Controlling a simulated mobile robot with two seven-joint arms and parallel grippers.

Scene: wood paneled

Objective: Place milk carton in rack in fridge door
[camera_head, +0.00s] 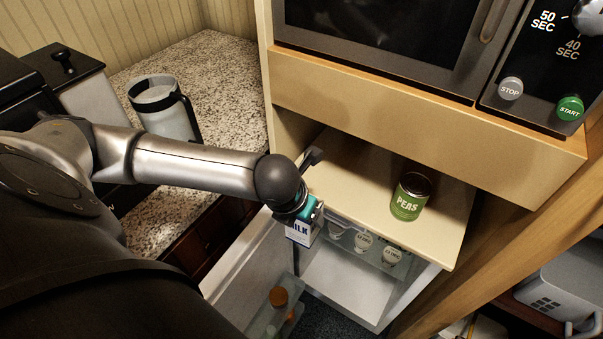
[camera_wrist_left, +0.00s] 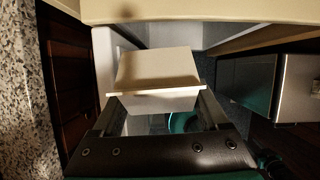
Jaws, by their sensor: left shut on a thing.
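My left gripper (camera_head: 306,206) is shut on the milk carton (camera_head: 299,231), a white box with a dark label reading "ILK" in part. It is held in front of the open fridge, near the shelf edge. In the left wrist view the pale carton (camera_wrist_left: 157,68) sits between the fingers of my left gripper (camera_wrist_left: 158,108). The white fridge door (camera_head: 243,272) stands open to the left. A clear rack (camera_head: 262,318) on it holds an orange-capped bottle (camera_head: 279,298), partly hidden by my arm. My right gripper is not in view.

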